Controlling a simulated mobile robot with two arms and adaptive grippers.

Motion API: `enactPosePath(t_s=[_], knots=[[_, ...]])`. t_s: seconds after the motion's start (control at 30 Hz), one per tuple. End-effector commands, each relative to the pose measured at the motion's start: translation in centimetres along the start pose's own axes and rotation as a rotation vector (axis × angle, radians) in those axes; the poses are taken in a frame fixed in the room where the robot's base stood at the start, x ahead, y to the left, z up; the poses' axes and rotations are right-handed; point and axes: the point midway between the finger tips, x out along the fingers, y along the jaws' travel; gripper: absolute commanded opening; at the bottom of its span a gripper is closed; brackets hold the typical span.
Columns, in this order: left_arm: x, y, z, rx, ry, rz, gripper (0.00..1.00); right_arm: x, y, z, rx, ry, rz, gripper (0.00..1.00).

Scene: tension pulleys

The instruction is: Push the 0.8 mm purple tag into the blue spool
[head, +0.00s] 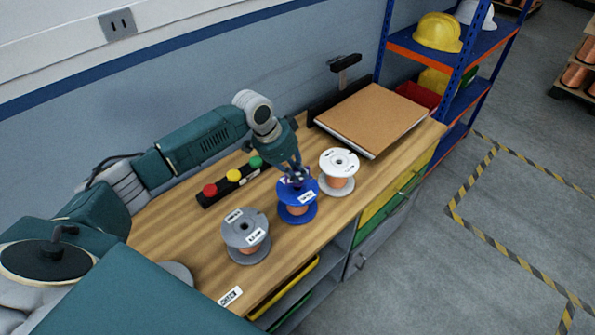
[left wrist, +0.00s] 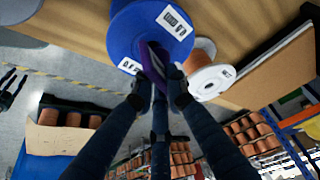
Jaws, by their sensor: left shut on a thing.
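The blue spool (head: 297,213) stands upright on the wooden bench between a grey spool and a white spool, with copper wire on its core and a white label. My left gripper (head: 294,176) is over its top, pointing down. In the left wrist view, the fingers (left wrist: 160,82) are shut on the purple tag (left wrist: 151,58), whose far end is at the middle of the blue spool's flange (left wrist: 124,38). The fingers hide part of the tag, and I cannot tell how deep it sits. A small dark pronged shape (left wrist: 9,88) at the left edge may be my right gripper.
The grey spool (head: 245,230) and white spool (head: 338,165) stand close on either side. A box with red, yellow and green buttons (head: 233,175) lies behind. A brown board (head: 375,115) is at the bench's far end. The bench's front edge is near the spools.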

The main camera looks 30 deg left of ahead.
Motion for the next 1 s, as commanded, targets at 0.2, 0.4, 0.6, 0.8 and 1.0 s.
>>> enactPosePath(t_s=[0.2,0.4,0.6,0.8,1.0], knots=[[0.03,0.01,0.02,0.000,0.000,0.000,0.00,0.03,0.12,0.03,0.001,0.000,0.001,0.40],[-0.04,0.02,0.01,-0.001,-0.001,0.001,0.00,-0.21,0.12,0.02,0.001,0.000,0.001,0.40],[-0.10,0.05,0.05,-0.002,-0.002,0.001,0.00,-0.77,0.13,-0.03,0.002,0.000,0.001,0.40],[0.03,0.04,0.10,-0.001,-0.001,0.001,0.00,-0.79,0.11,-0.03,0.002,0.000,0.001,0.40],[0.02,0.04,0.09,-0.001,-0.001,0.001,0.00,-0.78,0.07,-0.03,0.002,0.000,0.001,0.40]])
